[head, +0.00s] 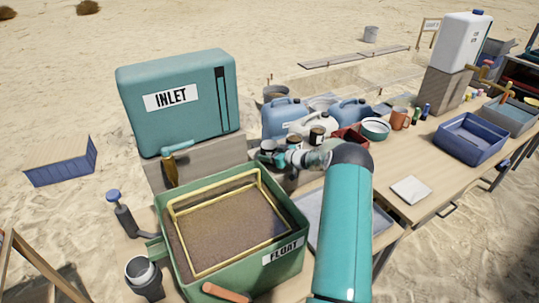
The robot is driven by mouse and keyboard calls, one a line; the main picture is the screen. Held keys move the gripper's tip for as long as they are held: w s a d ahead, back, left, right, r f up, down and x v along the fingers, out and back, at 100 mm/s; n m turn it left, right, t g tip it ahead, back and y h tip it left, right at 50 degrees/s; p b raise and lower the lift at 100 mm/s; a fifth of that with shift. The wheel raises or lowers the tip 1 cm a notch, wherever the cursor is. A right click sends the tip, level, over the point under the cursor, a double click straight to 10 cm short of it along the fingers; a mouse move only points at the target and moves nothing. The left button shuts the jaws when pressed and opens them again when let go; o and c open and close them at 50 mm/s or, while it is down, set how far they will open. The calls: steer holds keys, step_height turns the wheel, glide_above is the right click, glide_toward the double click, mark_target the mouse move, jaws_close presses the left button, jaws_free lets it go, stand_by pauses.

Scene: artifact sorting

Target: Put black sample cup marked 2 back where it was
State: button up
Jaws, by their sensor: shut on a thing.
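My gripper (271,156) is at the end of my teal arm, just right of the green box's back corner. It is shut on a small dark cup (268,146), which looks like a black sample cup; its number is too small to read. Two similar dark cups with pale labels, one nearer (295,141) and one farther right (317,134), stand close by to the right. Their marks cannot be read either. My wrist hides part of the surface beneath.
A green FLOAT box (290,233) with sandy contents stands in front. The teal INLET tank (180,100) is behind left. Blue jugs (285,117), a white jug (318,122) and a red tray (352,137) crowd the back. The wooden table (440,180) has free room at right.

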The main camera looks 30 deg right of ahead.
steer(key=shift+f, duration=0.25)
steer(key=o, duration=1.2)
steer(key=shift+s+d+r, duration=0.1)
steer(key=shift+r, duration=0.05)
steer(key=v, duration=1.1)
steer(key=shift+s, duration=0.35)
steer(key=shift+r, duration=0.1)
